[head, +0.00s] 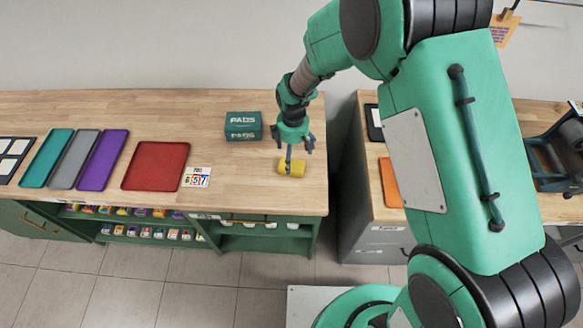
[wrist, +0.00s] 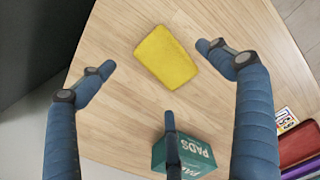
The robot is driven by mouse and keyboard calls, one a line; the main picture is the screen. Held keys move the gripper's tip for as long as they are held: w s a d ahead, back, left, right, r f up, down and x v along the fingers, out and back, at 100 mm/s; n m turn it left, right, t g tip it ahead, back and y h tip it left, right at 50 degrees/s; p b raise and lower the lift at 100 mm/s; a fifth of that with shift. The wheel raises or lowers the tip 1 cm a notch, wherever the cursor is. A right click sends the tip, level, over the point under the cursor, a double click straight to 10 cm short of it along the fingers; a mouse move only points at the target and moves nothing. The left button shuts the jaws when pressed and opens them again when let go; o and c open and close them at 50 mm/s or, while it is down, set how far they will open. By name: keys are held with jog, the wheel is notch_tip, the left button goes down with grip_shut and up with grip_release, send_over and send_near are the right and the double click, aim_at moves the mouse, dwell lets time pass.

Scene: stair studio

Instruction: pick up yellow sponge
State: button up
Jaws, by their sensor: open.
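The yellow sponge (head: 291,168) lies flat on the wooden counter (head: 240,190), near its right end. In the wrist view the sponge (wrist: 166,57) is a plain yellow block on bare wood, between and beyond the fingertips. My gripper (head: 295,143) is open and empty above the sponge, and one finger covers part of it in the head view. In the wrist view the gripper (wrist: 162,70) shows its fingers spread wide on both sides, with a third finger at the bottom centre. No finger appears to touch the sponge.
A green PADS box (head: 243,126) stands left of the sponge, close to the gripper. A red tray (head: 155,166), a number card (head: 196,177) and purple, grey and teal trays lie farther left. A gap separates the counter from the right-hand bench (head: 380,208).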

aim_at(292, 162)
jog(key=shift+f+b, duration=0.4)
jog(key=shift+f, duration=2.05)
jog(key=c, duration=1.1)
